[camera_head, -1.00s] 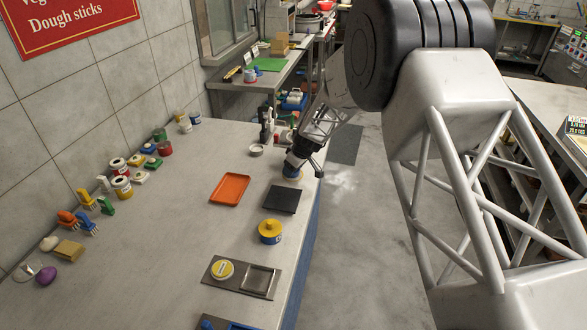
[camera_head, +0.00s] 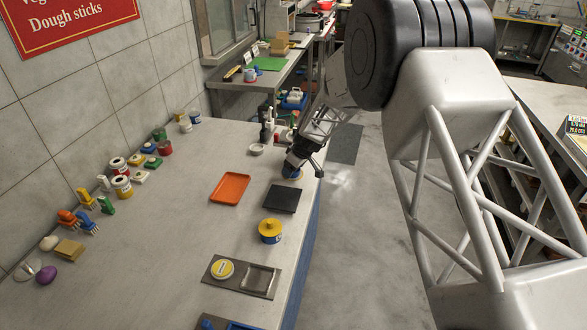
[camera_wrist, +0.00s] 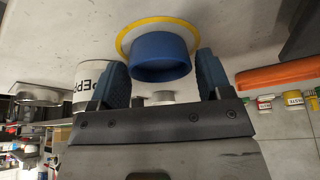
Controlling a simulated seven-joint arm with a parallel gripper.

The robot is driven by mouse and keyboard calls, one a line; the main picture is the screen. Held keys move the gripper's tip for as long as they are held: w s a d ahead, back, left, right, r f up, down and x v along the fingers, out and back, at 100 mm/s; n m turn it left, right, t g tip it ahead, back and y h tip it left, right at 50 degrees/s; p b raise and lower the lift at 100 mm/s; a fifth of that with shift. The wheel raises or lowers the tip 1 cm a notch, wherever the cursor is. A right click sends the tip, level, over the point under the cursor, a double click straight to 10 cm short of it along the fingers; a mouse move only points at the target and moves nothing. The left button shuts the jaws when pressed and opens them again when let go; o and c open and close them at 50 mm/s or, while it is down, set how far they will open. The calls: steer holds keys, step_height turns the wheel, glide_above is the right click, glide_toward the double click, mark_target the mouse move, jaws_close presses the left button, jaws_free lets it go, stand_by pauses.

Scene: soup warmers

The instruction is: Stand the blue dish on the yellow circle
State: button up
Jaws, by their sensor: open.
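The blue dish (camera_wrist: 161,58) stands on the counter in the wrist view, between my gripper's two fingers. The yellow circle (camera_wrist: 125,34) shows as a ring around the dish's base; part of it is hidden behind the dish. My gripper (camera_wrist: 162,78) is open, one finger on each side of the dish; whether either finger touches it I cannot tell. In the head view the dish (camera_head: 291,174) is partly hidden under my gripper (camera_head: 292,168) at the counter's right edge.
A pepper can (camera_wrist: 86,82) stands close beside one finger. An orange tray (camera_head: 229,189), a dark square slab (camera_head: 282,199) and a yellow-lidded blue pot (camera_head: 269,232) are nearby. A metal plate (camera_head: 216,273) lies nearer. The counter's middle left is clear.

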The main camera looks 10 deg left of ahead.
steer(key=v, duration=1.2)
stand_by(0.5)
steer(key=s+d+r+m+h, duration=0.2)
steer(key=s+d+r+m, duration=0.4)
steer(key=s+d+r, duration=1.45)
steer(key=s+d+m+h, duration=0.1)
steer(key=s+d+m, duration=0.2)
steer(key=s+d, duration=0.4)
steer(key=s+d+f+m+h, duration=0.1)
steer(key=s+d+m, duration=0.3)
steer(key=s, duration=1.8)
steer(key=d, duration=0.4)
steer(key=shift+s+d+f+m+t, duration=0.2)
steer(key=shift+s+m+t, duration=0.1)
steer(key=shift+t, duration=0.1)
